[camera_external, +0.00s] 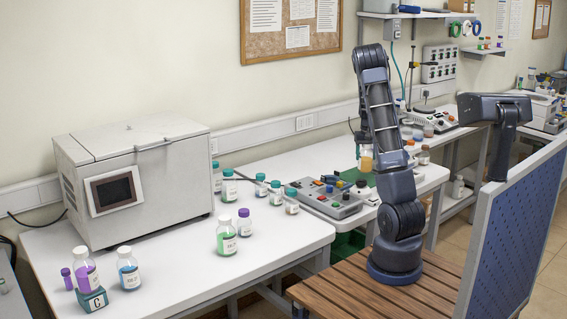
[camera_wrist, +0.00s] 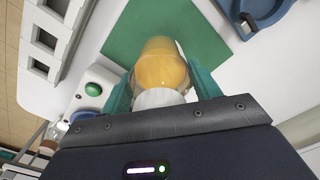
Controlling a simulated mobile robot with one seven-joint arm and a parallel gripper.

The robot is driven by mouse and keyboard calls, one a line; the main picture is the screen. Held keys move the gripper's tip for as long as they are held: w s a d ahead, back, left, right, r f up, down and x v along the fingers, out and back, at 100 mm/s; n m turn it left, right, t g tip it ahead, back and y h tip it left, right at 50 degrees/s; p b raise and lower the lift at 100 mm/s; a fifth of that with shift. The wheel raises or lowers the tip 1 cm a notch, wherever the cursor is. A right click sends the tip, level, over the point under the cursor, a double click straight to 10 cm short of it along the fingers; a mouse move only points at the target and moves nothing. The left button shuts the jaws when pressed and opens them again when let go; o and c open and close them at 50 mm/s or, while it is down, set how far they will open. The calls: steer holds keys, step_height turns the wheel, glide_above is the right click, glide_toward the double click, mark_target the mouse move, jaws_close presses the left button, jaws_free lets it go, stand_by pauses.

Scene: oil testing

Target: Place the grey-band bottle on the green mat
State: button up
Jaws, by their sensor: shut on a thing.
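My gripper (camera_wrist: 162,84) is shut on a bottle of yellow-orange liquid (camera_wrist: 160,62), with one green finger on each side of it. A pale cap or neck shows nearest the wrist; I cannot make out a grey band. The bottle also shows in the external view (camera_external: 366,161), upright beside my arm, which partly hides the gripper. The green mat (camera_wrist: 125,35) lies beneath and beyond the bottle in the wrist view. In the external view the mat (camera_external: 350,176) is partly hidden by my arm. I cannot tell whether the bottle touches it.
A grey device with coloured buttons (camera_external: 333,198) stands left of the mat. A white holder with square slots (camera_wrist: 52,38) and a blue object (camera_wrist: 262,12) flank the mat. Several capped bottles stand on the front table around a large grey machine (camera_external: 135,180).

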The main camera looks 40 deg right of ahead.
mark_target(366, 161)
steer(key=shift+f, duration=1.75)
steer(key=o, duration=1.3)
steer(key=shift+f, duration=0.1)
steer(key=shift+c, duration=0.2)
